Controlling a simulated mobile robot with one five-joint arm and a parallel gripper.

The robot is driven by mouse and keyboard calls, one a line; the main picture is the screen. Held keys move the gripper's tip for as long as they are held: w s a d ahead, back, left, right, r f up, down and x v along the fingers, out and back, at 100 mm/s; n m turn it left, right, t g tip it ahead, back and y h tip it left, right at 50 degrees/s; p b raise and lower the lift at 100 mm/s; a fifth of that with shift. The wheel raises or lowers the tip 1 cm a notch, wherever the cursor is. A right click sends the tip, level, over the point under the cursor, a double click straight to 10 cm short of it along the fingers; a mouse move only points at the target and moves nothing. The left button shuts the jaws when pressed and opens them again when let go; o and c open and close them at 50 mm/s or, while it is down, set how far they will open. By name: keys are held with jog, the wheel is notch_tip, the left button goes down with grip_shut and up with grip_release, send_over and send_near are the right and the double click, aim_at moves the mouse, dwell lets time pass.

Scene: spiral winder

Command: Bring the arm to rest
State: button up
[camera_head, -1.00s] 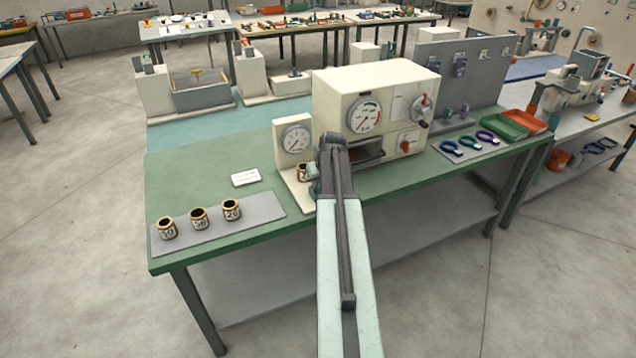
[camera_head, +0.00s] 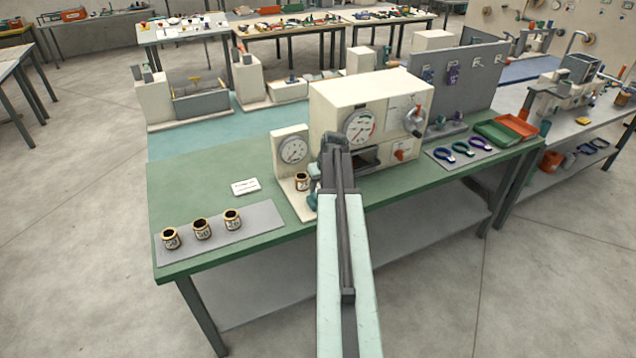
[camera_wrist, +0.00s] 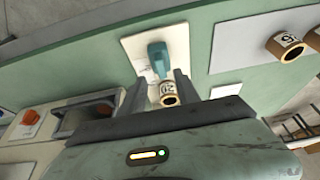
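My arm reaches forward over the green bench to the cream machine (camera_head: 372,100) with its dials. My gripper (camera_wrist: 159,88) is open in the wrist view, with its two dark fingers apart. A small brown and white bobbin (camera_wrist: 168,96) shows between the fingers, near the right one; I see no finger closed on it. In the head view the bobbin (camera_head: 302,182) stands on the machine's cream base plate, just left of my arm's end. A teal part (camera_wrist: 157,58) stands beside it. My arm hides the fingers in the head view.
Several bobbins stand on a grey mat (camera_head: 256,222) at the left. A white card (camera_head: 245,187) lies behind it. To the right are ringed tools (camera_head: 463,149), a green tray (camera_head: 497,133) and a red tray (camera_head: 517,124). The floor in front is clear.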

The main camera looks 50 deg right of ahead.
dwell(0.3)
jog(key=w+a+n+y, duration=0.1)
jog(key=w+a+n, duration=0.1)
jog(key=w+a, duration=0.6)
jog(key=w+a+n, duration=0.2)
jog(key=w+a, duration=0.2)
jog(key=a, duration=0.7)
jog(key=w+a+f+n+y+b, duration=0.1)
jog(key=a+n, duration=0.1)
jog(key=a, duration=1.3)
jog(key=s+a+f+n+g, duration=0.1)
jog(key=s+a, duration=0.2)
jog(key=a, duration=0.6)
jog(key=s+a+f+g, duration=0.1)
jog(key=s+a, duration=0.2)
jog(key=a, duration=0.5)
jog(key=s+m+g, duration=0.2)
jog(key=s, duration=0.4)
jog(key=shift+s+a+m, duration=0.15)
jog(key=shift+a+m, duration=0.05)
jog(key=shift+m, duration=0.1)
